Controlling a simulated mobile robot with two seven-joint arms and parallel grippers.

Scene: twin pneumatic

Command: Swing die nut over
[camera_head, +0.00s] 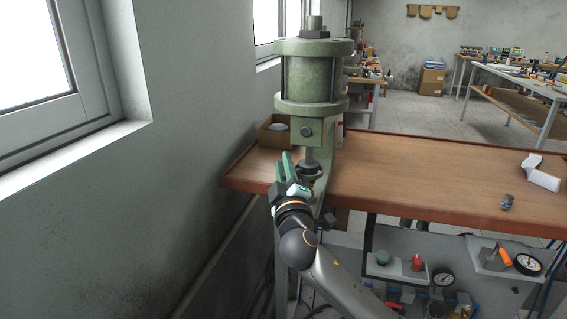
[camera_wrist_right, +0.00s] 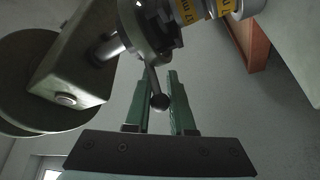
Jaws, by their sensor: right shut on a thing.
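A green pneumatic press (camera_head: 310,75) stands at the left end of the bench. Below its ram is the dark round die nut (camera_head: 312,170), largely hidden by my gripper in the head view. My right gripper (camera_head: 287,170) is at the press, beside the nut. Its green fingers (camera_wrist_right: 156,98) stand on either side of the ball and are shut on the lever. My left gripper is in neither view.
A wall with windows runs close on the left. A cardboard box (camera_head: 273,132) stands behind the press. The wooden bench top (camera_head: 420,180) is mostly clear, with a small dark cylinder (camera_head: 507,202) and a pale piece (camera_head: 541,172) at right. Gauges and valves hang below.

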